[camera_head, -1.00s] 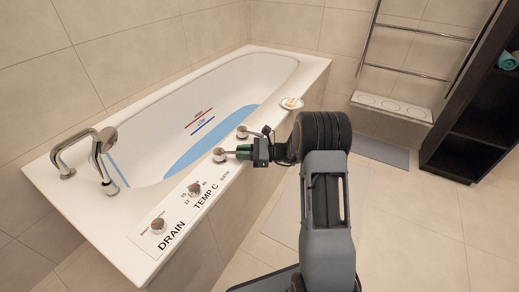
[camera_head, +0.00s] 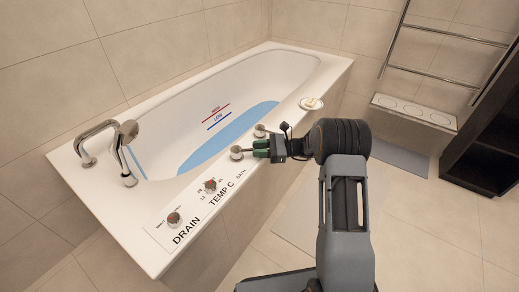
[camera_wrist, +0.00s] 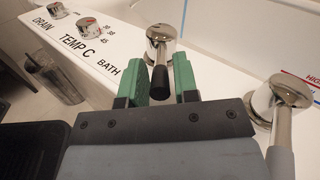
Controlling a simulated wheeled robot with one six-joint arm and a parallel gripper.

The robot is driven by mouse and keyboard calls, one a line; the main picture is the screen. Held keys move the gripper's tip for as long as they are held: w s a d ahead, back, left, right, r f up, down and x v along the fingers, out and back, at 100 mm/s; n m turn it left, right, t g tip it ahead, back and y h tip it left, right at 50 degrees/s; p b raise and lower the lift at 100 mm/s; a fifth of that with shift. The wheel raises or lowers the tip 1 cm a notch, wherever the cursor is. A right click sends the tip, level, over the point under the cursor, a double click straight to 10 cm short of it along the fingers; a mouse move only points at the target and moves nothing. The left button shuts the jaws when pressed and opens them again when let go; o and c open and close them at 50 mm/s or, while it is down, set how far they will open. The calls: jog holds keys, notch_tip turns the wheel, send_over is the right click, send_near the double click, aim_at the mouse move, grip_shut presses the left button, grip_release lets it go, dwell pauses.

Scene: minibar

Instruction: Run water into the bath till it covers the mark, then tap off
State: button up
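The white bath (camera_head: 300,66) holds a shallow blue pool of water (camera_head: 225,138). On its inner wall are a red HIGH line (camera_head: 216,111) and a blue LOW line (camera_head: 218,121); the water's edge lies just below LOW. A thin blue strip shows inside the tap end; I cannot tell if it is running water. The chrome bath tap lever (camera_wrist: 162,42), by the BATH label, also shows in the head view (camera_head: 236,153). My gripper (camera_wrist: 164,80) is open, its green fingers either side of the lever's black grip, with gaps visible. It also shows in the head view (camera_head: 262,149).
A second chrome lever (camera_wrist: 280,98) stands close right of my gripper. The TEMP C knob (camera_head: 210,186) and DRAIN knob (camera_head: 174,219) sit along the rim. A curved spout (camera_head: 88,147) and upright hand shower (camera_head: 127,150) stand at the left end. A soap dish (camera_head: 312,104) lies beyond.

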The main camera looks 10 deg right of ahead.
jog(key=shift+o, duration=1.1)
jog(key=shift+d, duration=0.1)
jog(key=s+d+p, duration=0.1)
jog(key=d+p, duration=0.2)
jog(key=d, duration=1)
jog(key=shift+s+d, duration=0.25)
jog(key=shift+d, duration=0.15)
dwell(5.1)
